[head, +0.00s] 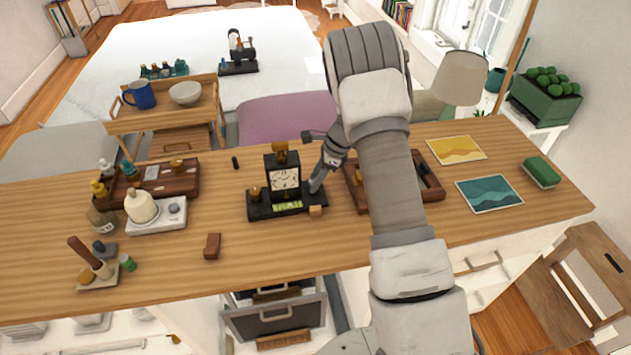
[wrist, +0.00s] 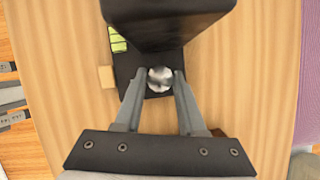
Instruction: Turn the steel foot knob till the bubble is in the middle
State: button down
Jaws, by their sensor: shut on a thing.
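A black desk clock (head: 283,180) with a white dial stands upright on a black base (head: 262,209) on the wooden table. A yellow-green level vial (head: 287,206) is set in the front of the base; its end also shows in the wrist view (wrist: 117,40). The bubble is too small to make out. The round steel knob (wrist: 160,78) is at the base's corner, between my fingertips. My gripper (wrist: 160,73) is shut on it from both sides. In the head view my gripper (head: 315,187) comes down at the clock's right side and the knob is hidden.
A small wooden block (head: 315,211) touches or nearly touches the base's front right corner. A wooden tray (head: 432,184) lies to the right, partly behind my arm. A brown block (head: 212,246) lies in front left. The table's front middle is mostly clear.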

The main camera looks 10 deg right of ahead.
dwell(0.3)
jog(key=c, duration=0.5)
grip_release()
jog(key=shift+r, duration=0.1)
jog(key=v, duration=1.7)
jog(key=shift+r, duration=0.15)
jog(key=shift+w+d, duration=0.1)
